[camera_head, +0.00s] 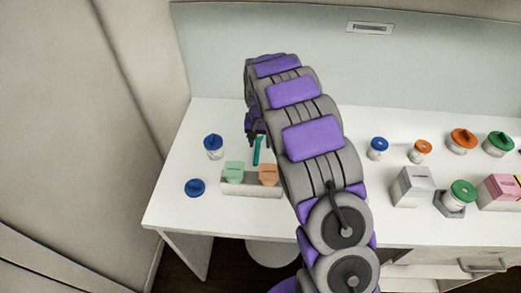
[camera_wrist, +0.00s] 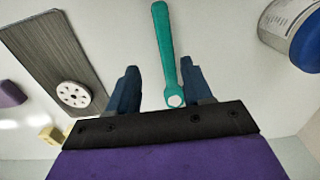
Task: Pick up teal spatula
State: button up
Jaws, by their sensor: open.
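The teal spatula (camera_wrist: 164,40) runs lengthwise through the wrist view, between the two dark blue fingers of my gripper (camera_wrist: 159,67). Its near end is rounded with a pale round spot, close to the gripper's black base. The fingers stand apart, and I see no clear contact with it. In the head view, the spatula (camera_head: 257,150) shows as a thin teal strip just below my gripper (camera_head: 257,130), partly hidden by my arm.
A blue-lidded jar (camera_head: 214,147) and a blue lid (camera_head: 195,187) lie left on the white table (camera_head: 175,212). A holder (camera_head: 238,187) with green and orange pieces stands in front. Several jars and boxes are right. A grey board (camera_wrist: 45,50) shows in the wrist view.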

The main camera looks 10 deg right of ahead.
aim_at(255, 153)
jog(key=f, duration=0.1)
jog(key=a+f, duration=0.1)
jog(key=s+a+f+b, duration=0.1)
jog(key=shift+f, duration=0.4)
jog(key=shift+w+a+f, duration=0.1)
jog(key=shift+a+f, duration=0.05)
jog(key=shift+a, duration=0.05)
jog(key=shift+d, duration=0.5)
jog(key=shift+c, duration=0.8)
jog(key=shift+d, duration=0.35)
jog(key=c, duration=0.3)
jog(key=shift+c, duration=0.8)
jog(key=shift+a, duration=0.65)
grip_shut()
